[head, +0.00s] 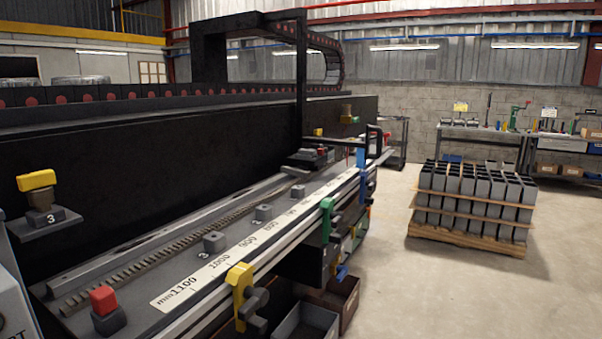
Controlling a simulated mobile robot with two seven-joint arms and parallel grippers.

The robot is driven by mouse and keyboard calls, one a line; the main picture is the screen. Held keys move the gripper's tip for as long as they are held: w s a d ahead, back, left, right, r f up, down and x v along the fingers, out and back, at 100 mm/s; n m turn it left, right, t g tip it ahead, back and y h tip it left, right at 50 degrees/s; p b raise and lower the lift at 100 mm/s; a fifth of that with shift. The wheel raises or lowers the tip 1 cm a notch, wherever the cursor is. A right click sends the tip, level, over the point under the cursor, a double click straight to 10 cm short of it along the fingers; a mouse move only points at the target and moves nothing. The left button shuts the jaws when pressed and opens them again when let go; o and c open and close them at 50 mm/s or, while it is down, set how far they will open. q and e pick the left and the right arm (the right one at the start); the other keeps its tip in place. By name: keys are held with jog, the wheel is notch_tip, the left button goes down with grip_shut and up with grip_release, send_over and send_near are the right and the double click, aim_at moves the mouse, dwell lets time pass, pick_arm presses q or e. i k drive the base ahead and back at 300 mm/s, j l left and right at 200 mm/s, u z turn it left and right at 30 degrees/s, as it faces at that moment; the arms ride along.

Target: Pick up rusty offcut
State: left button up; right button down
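I cannot make out a rusty offcut for certain in the head view. The long machine bed (190,262) with a toothed rack runs away from me. A white scale strip (225,262) marked 1100, 1000, 900 lies along it. A grey bin (305,325) and a brown bin (342,297) sit low beside the bed; their contents are not clear. Neither of my grippers is in view.
Yellow (240,290) and green (326,218) clamps stick out from the bed's side rail. A red-topped block (105,308) stands at its near end. A pallet (466,240) of grey tubes stands right. The concrete floor (440,295) between is clear.

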aim_at(298, 172)
jog(key=i+l+z, duration=0.6)
jog(key=i+z, duration=0.35)
jog(key=i+l, duration=0.1)
jog(key=i, duration=0.5)
jog(key=i+l, duration=0.1)
jog(key=i, duration=0.55)
jog(key=i+l+u, duration=0.1)
jog(key=i+u, duration=0.15)
jog(key=u, duration=0.15)
jog(key=i+l+u, duration=0.15)
jog(key=u, duration=0.3)
jog(key=i+l+u, duration=0.5)
jog(key=u, duration=0.3)
jog(key=i+l+u, duration=0.1)
jog(key=l+u, duration=0.75)
jog(key=i, duration=0.05)
